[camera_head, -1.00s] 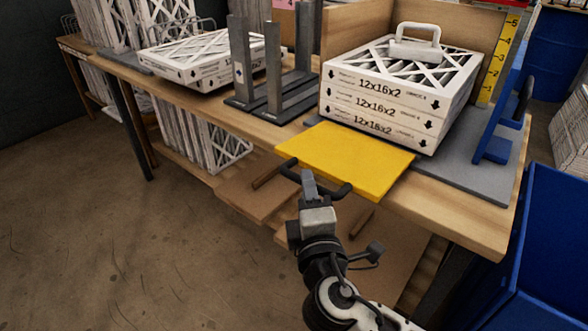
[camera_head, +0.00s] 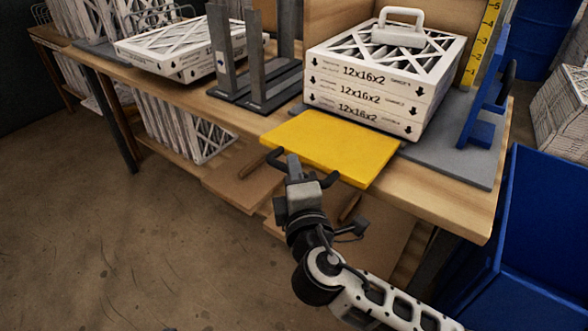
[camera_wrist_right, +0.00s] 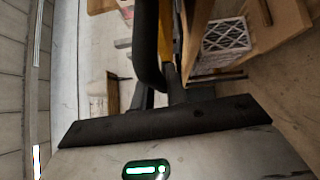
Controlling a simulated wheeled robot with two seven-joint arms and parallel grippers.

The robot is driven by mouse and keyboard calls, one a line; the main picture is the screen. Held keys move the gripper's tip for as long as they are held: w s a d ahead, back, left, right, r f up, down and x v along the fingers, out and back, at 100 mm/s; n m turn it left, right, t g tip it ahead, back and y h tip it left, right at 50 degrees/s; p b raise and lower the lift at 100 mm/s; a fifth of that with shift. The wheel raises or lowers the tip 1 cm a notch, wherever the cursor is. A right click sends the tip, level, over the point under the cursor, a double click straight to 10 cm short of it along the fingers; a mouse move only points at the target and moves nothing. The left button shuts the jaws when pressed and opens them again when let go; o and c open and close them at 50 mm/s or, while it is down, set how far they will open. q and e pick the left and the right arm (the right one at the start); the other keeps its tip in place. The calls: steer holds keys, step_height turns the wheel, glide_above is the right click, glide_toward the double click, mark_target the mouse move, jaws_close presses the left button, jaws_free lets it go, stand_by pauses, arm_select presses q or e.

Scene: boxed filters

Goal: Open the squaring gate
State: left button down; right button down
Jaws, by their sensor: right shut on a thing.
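The squaring gate is a flat yellow plate (camera_head: 330,146) at the front edge of the bench, lying about level in front of the stack of boxed filters. A black bar handle (camera_head: 325,181) runs along its front edge. My right gripper (camera_head: 293,164) is shut on the handle near its middle. In the right wrist view a dark bar (camera_wrist_right: 148,45), seemingly the handle, runs close to the camera; the fingertips are hard to make out there. My left gripper is not in view.
The stacked white filter boxes (camera_head: 364,90) carry a white handle on top. Grey upright posts (camera_head: 255,60) stand to their left, a blue bracket (camera_head: 480,115) to their right. A blue bin (camera_head: 545,230) is at the right. The floor at left is clear.

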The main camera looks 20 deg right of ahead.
steer(key=r+p, duration=0.3)
steer(key=shift+w+d+r+m+g, duration=0.1)
steer(key=shift+w+d+m+g, duration=0.1)
steer(key=shift+m+g, duration=0.1)
steer(key=shift+w+d+r+m+p, duration=0.15)
steer(key=shift+r+m+p, duration=0.2)
steer(key=shift+p, duration=0.55)
steer(key=c, duration=1.4)
jaws_free()
